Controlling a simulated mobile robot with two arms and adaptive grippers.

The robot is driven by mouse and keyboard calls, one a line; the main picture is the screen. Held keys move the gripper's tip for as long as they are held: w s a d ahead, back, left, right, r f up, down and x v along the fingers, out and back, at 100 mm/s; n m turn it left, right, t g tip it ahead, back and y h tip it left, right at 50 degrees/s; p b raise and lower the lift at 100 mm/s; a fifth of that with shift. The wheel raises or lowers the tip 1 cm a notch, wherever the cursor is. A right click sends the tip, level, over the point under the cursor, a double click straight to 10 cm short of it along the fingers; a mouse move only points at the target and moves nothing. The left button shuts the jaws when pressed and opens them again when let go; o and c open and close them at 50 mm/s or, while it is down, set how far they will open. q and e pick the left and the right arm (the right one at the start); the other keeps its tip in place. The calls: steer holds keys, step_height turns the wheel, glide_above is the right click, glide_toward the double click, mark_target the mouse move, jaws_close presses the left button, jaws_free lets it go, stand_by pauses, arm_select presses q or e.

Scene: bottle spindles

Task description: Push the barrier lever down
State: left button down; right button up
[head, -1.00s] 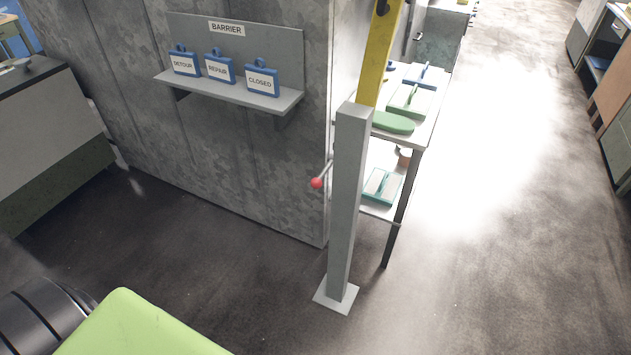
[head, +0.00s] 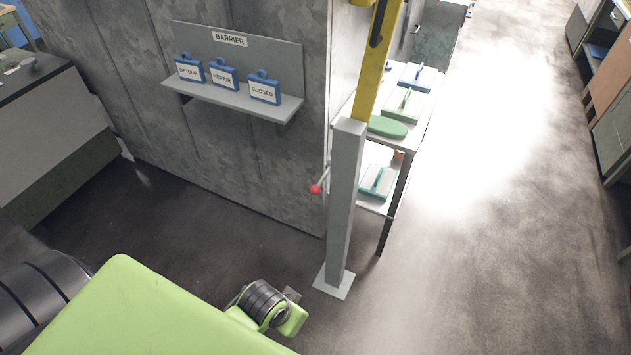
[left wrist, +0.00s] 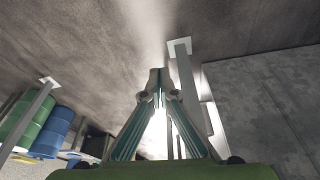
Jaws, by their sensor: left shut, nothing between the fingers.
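The barrier lever (head: 316,189) is a short metal rod with a red knob, sticking out on the left side of a grey post (head: 344,210). A yellow barrier arm (head: 377,65) rises upright from the post's top. My left arm comes in from the lower left in the head view, with its green and black wrist low and left of the post's base; its fingers are hidden there. In the left wrist view my left gripper (left wrist: 156,75) is shut and empty, with the grey post (left wrist: 190,95) beside it to the right. The lever is not clearly visible in that view. My right gripper is not in view.
A wall shelf (head: 235,101) labelled BARRIER holds blue signs reading DETOUR, REPAIR and CLOSED (head: 264,87). Behind the post stands a rack (head: 408,155) with green and blue trowel-like tools. A grey counter (head: 50,135) is at left. The floor right of the post is clear.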

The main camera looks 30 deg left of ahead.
arm_select(q)
steer(key=w+d+r+p, duration=0.2)
steer(key=w+d+r, duration=0.1)
steer(key=r, duration=0.6)
steer(key=w+d+r+h, duration=0.25)
steer(key=w+d, duration=0.35)
steer(key=w, duration=0.3)
steer(key=w+a+r+n+y, duration=0.2)
steer(key=w+a+n, duration=0.2)
steer(key=w+a, duration=0.5)
steer(key=w+a+r+n+g+y, duration=0.1)
steer(key=w+a+r+n+y, duration=0.1)
steer(key=w+a+n, duration=0.3)
steer(key=w+a+r, duration=0.1)
steer(key=w+a, duration=0.3)
steer(key=w, duration=0.1)
steer(key=shift+r+y+p, duration=0.35)
